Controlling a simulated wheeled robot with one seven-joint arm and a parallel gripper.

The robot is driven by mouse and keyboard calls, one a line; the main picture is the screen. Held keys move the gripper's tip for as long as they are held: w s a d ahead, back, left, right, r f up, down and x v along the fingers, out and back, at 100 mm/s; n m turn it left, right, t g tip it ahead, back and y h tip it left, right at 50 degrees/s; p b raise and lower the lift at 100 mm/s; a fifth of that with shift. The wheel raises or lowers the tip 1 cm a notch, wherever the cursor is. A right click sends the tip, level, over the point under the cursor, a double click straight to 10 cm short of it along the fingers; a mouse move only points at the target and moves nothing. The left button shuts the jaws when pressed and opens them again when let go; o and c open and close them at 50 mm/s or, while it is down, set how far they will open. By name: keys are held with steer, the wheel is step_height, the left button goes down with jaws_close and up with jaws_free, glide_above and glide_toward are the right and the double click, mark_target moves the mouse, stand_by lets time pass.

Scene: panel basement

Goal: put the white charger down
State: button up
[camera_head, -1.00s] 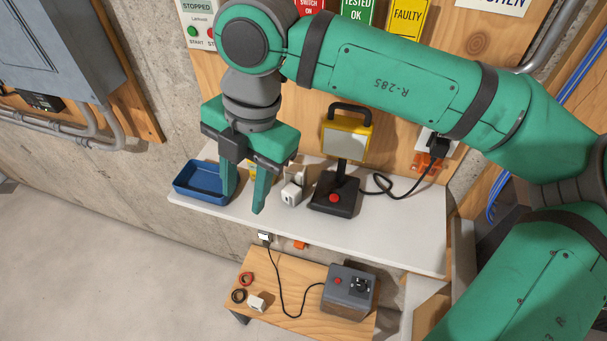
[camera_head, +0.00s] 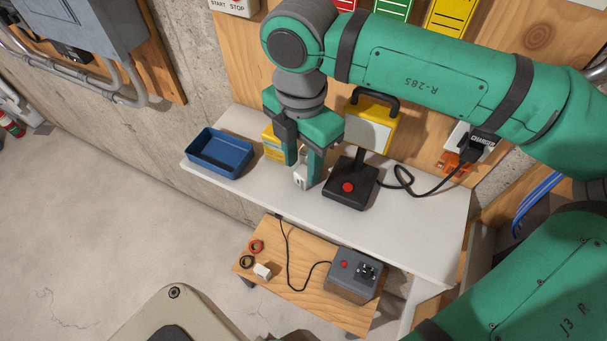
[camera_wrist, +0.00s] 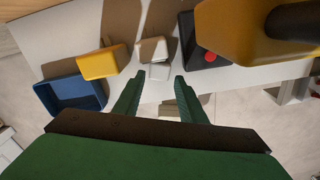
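The white charger (camera_head: 299,182) stands on the white shelf (camera_head: 410,222), between the yellow box and the black switch base. My gripper (camera_head: 301,174) is open above and around it, and the fingers partly hide it in the head view. In the wrist view my gripper (camera_wrist: 157,80) has its two green fingers apart. The white charger (camera_wrist: 152,50) shows just beyond and between the fingertips, with no clear contact on either side.
A blue tray (camera_head: 221,153) and a yellow box (camera_head: 273,144) stand to the left. A black base with a red button (camera_head: 347,192) and a yellow-framed lamp (camera_head: 371,124) stand close on the right. A lower wooden bench (camera_head: 300,252) holds a grey box (camera_head: 355,275) and a white block (camera_head: 262,272).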

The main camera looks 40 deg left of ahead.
mark_target(303, 173)
steer(key=f, duration=0.4)
steer(key=shift+w, duration=0.25)
steer(key=c, duration=0.9)
